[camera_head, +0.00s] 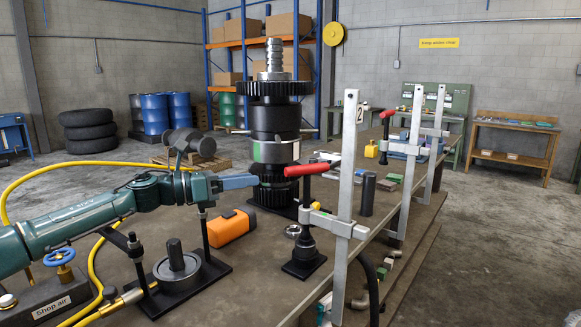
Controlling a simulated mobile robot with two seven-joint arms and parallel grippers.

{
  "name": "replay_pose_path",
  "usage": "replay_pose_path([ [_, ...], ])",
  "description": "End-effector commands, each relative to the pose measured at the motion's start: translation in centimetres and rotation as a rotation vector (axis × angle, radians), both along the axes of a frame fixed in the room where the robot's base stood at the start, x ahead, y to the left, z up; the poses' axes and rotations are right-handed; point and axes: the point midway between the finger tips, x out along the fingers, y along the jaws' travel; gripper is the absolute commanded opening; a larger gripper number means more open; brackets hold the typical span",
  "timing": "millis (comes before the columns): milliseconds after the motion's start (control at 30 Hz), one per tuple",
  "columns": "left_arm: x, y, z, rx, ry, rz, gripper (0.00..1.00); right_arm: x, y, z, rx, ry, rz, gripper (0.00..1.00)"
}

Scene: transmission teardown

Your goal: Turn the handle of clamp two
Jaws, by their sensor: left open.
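My left gripper (256,181) reaches in from the left with blue-grey fingers, open and empty. Its tips are a little left of the handle's free end, at about similar height in the picture, apart from it. My right gripper is out of view.
A tall dark gear shaft assembly (273,125) stands just behind my fingertips. An orange case (230,226) and a black plate with a round part (177,268) lie below my left arm. More bar clamps (409,150) line the right edge. A yellow hose runs at left.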

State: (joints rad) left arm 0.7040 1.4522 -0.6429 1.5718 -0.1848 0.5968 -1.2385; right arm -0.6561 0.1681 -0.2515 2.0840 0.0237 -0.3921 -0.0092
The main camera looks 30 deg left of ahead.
Motion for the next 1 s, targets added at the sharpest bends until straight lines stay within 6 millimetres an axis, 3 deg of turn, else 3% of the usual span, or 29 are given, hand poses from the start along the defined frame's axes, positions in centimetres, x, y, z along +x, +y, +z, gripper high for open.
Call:
replay_pose_path([
  [133,0.2,0.1,0.8,0.02,-0.017,0.0,0.42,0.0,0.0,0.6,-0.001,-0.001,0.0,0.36],
  [267,1.6,-1.0,1.2,0.015,-0.018,-0.001,0.42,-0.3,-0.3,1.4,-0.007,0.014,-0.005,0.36],
  [533,6.1,-4.6,1.2,0.016,-0.015,-0.002,0.42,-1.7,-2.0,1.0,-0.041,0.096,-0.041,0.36],
  [733,8.8,-6.7,0.9,0.016,-0.015,0.0,0.42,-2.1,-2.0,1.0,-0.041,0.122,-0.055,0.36],
  [1000,10.2,-7.7,0.5,0.018,-0.013,0.002,0.42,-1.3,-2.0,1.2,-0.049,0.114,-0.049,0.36],
])
